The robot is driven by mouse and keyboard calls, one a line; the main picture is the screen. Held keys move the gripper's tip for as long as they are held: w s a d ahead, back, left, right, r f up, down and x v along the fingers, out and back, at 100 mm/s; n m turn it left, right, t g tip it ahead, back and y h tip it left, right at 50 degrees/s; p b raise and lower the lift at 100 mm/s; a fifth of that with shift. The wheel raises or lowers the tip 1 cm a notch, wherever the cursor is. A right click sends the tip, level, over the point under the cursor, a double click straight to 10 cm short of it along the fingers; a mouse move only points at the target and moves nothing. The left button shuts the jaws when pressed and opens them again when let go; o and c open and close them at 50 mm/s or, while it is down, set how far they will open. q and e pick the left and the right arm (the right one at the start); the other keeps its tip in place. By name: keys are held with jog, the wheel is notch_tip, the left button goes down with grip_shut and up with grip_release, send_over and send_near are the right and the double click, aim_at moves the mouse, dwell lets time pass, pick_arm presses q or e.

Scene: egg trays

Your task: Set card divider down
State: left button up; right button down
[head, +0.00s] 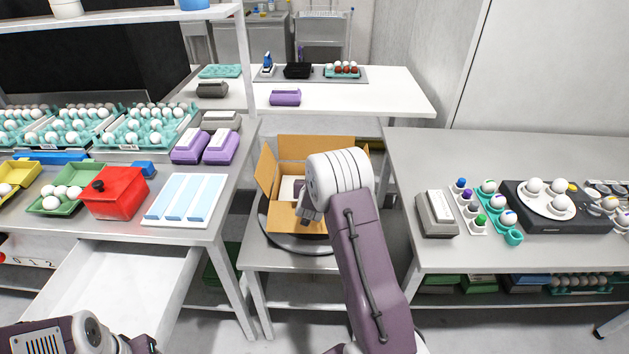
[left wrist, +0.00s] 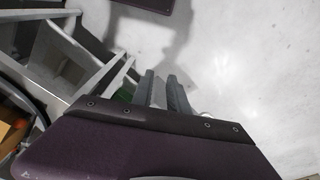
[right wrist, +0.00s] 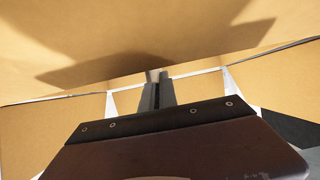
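An open cardboard box (head: 315,148) stands with its flaps spread on the low middle table. A pale item (head: 291,188) shows inside it, partly hidden by my right arm. My right gripper (head: 308,216) is over the front of the box, pointing in. In the right wrist view my right fingers (right wrist: 156,88) are close together, with a small tan-grey bit at their tips. Tan card surfaces (right wrist: 150,30) fill much of that view; I cannot tell divider from box wall. My left gripper (left wrist: 163,88) is open and empty over the floor, away from the box.
The left table holds egg trays (head: 140,127), purple cartons (head: 220,147), a red box (head: 113,193) and a blue-striped tray (head: 186,200). An open drawer (head: 115,285) juts out below. The right table (head: 400,165) holds a grey carton (head: 437,213) and a black device (head: 550,222).

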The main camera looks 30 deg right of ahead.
jog(key=c, duration=1.6)
grip_release()
jog(key=shift+c, duration=0.2)
jog(key=shift+r, duration=0.15)
jog(key=shift+r+p, duration=0.6)
jog(key=shift+r, duration=0.05)
jog(key=v, duration=1.2)
jog(key=shift+s+f, duration=0.1)
jog(key=shift+f, duration=0.05)
